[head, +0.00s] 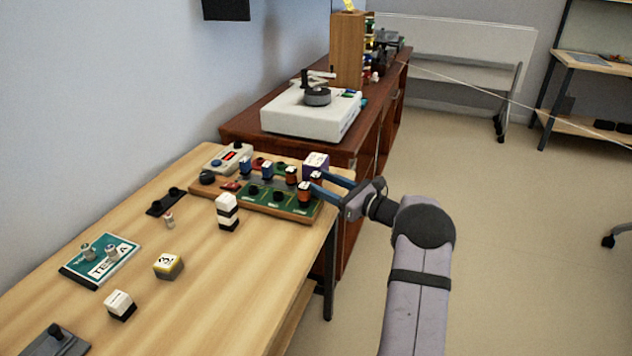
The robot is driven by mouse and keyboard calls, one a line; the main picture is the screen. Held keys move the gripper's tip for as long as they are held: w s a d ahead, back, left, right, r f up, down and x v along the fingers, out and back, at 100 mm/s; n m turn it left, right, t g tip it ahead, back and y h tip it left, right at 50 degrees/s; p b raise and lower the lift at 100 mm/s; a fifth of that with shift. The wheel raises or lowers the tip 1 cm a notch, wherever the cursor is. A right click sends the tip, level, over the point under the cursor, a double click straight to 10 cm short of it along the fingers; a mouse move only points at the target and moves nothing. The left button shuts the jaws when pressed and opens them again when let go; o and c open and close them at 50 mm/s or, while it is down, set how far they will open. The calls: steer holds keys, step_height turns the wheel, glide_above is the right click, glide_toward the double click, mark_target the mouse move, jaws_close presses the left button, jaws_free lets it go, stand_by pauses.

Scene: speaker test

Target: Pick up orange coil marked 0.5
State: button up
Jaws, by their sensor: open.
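Several small orange-and-dark coils stand at the right end of the green board (262,202), including one orange coil (304,198) at its right edge. Another orange coil (291,175) stands a little behind and to the left. The markings on the coils are too small to read, so I cannot tell which one is 0.5. My gripper (320,184) is open, with its blue fingers pointing left at the right end of the board. The fingers are close beside the orange coils and partly cover that area. I cannot tell whether a coil is between them.
A purple-and-white cube (316,163) is just behind the fingers. Blue coils (267,170) stand farther left. A black-and-white block stack (227,212) is in front of the board.

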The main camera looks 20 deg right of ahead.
steer(key=shift+w+a, duration=0.1)
steer(key=shift+w, duration=0.1)
steer(key=c, duration=1.1)
steer(key=shift+c, duration=0.3)
step_height(320, 180, up, 10)
